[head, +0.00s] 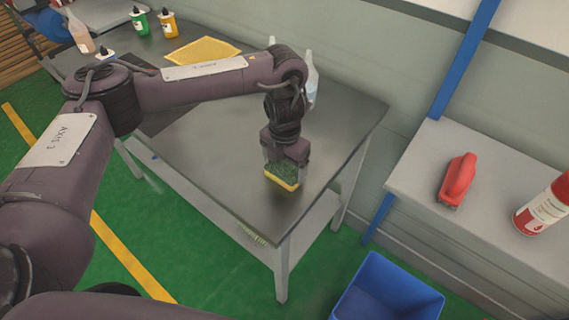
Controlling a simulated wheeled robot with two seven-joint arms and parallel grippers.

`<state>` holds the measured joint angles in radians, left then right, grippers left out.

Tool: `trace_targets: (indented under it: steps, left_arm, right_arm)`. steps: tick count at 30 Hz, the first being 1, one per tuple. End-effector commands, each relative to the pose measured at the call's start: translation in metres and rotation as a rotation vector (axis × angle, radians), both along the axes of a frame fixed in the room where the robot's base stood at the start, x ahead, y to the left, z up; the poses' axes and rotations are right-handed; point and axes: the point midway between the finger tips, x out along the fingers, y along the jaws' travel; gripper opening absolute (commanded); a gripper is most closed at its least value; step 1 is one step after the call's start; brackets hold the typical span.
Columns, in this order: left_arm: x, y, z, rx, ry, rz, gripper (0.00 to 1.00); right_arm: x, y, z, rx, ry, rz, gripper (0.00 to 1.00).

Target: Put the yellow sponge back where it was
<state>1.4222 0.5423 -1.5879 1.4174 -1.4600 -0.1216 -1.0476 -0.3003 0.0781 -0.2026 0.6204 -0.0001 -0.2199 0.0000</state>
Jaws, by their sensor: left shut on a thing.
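My left gripper (284,165) points down over the right part of the dark-topped table (220,185). It is shut on a yellow sponge (281,182) with a dark green scouring side, and its fingers cover part of the sponge. The sponge is at or just above the table top; I cannot tell whether it touches. My right gripper does not show.
A yellow cloth (203,51) and several small bottles, one green (140,22), stand at the table's far end. A clear bottle (310,80) is partly behind my arm. A grey shelf with a red brush (457,180) and red bottle (545,207) is right. A blue bin (388,290) is below.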

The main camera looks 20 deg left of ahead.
Motion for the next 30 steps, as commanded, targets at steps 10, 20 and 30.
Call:
trace_targets:
  steps: [10, 20, 30]
  left_arm:
    - [0.0, 0.0, -0.003, 0.0, 0.001, 0.0, 1.0]
    - [0.001, 0.0, 0.007, -0.001, -0.002, -0.002, 1.0]
    - [0.001, -0.001, 0.071, 0.001, -0.007, -0.002, 1.0]
  right_arm:
    - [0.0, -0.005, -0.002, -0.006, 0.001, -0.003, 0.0]
    - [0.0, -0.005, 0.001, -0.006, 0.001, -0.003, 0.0]
    - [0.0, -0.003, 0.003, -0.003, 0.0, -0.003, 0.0]
